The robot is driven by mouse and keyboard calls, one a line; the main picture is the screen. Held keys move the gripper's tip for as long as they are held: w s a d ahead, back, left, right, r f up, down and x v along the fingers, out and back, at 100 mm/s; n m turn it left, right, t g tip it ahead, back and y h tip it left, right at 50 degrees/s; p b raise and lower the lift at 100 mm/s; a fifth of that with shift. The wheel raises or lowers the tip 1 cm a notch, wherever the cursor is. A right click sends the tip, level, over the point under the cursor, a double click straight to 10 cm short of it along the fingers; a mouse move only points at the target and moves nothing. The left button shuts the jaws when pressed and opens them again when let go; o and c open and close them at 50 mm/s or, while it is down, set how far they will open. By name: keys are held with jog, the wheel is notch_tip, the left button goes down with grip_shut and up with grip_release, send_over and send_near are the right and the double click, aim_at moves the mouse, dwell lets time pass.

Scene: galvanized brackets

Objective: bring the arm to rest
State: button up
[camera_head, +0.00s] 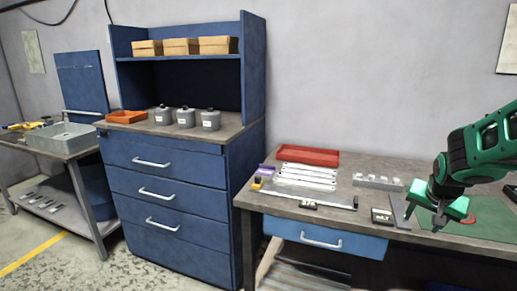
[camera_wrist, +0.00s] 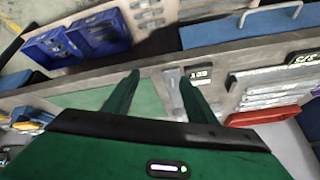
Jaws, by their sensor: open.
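My green gripper (camera_head: 440,222) hangs over the right part of the workbench in the head view, pointing down, above the left edge of a green mat (camera_head: 495,226). In the wrist view, its two fingers (camera_wrist: 160,88) are spread apart with nothing between them. The mat (camera_wrist: 88,98) also shows there, beneath and left of the fingers. Silvery brackets (camera_head: 305,177) lie in a row on the bench, left of my gripper. Smaller pale pieces (camera_head: 377,181) lie nearer to it. I cannot tell whether the fingertips touch anything.
A red tray (camera_head: 308,155) lies at the back of the bench. Small displays (camera_head: 382,216) sit near the front edge. A blue cabinet (camera_head: 165,185) stands left. Blue bins (camera_wrist: 75,42) with parts show in the wrist view.

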jog(key=s+a+n+g+y, duration=0.1)
jog(key=s+a+g, duration=0.1)
jog(key=s, duration=1.3)
jog(key=s+a+n+g+y, duration=0.1)
jog(key=s+a+g+y, duration=0.1)
jog(key=s, duration=1.3)
jog(key=shift+s+a+r+g, duration=0.35)
jog(key=shift+a+g, duration=0.35)
jog(key=shift+a, duration=0.45)
